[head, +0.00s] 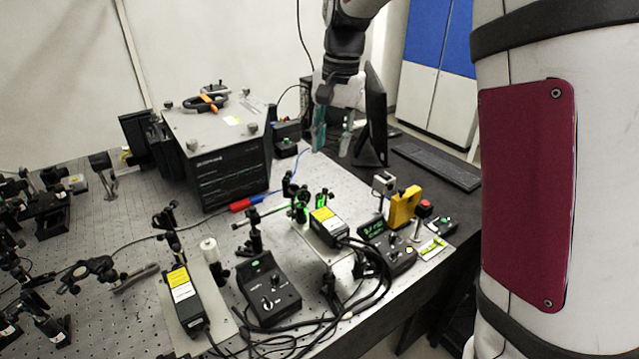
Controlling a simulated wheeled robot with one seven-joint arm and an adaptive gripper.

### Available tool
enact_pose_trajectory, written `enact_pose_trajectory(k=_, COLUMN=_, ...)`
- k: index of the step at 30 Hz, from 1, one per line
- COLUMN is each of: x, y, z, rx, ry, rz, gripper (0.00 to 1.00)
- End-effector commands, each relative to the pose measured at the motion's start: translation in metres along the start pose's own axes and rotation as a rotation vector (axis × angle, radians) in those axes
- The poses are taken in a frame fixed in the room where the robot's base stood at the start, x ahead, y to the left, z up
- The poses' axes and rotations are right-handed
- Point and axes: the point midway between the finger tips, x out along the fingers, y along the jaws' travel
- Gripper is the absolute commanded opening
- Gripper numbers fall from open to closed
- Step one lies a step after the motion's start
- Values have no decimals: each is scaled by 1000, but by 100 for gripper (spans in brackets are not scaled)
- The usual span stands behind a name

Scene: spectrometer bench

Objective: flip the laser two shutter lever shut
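Two black laser heads with yellow and white labels sit on light plates on the bench: one at the front left (183,296), one near the middle right (328,222). I cannot tell which is laser two, and the shutter lever is too small to make out. A black control box with knobs (270,292) stands beside the left laser. Another control box (392,252) with a lit green display stands beside the right laser. Green light shows on the mounts left of the right laser. My gripper (332,149) hangs above the bench behind the right laser, fingers apart, empty and touching nothing visible.
A large black instrument (230,172) with an orange-handled clamp on top stands behind. A monitor (374,115) and keyboard (436,163) are at the back right. A yellow block (404,206) and red button (424,208) stand at right. Cables loop across the front edge; optic mounts crowd the left.

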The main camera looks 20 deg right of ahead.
Motion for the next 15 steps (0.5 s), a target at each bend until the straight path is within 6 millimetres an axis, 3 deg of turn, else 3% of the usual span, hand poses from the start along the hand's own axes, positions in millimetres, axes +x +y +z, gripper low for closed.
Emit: enact_pose_trajectory(k=15, x=96, y=2, z=2, rx=0, ry=-4, rz=3, gripper=33)
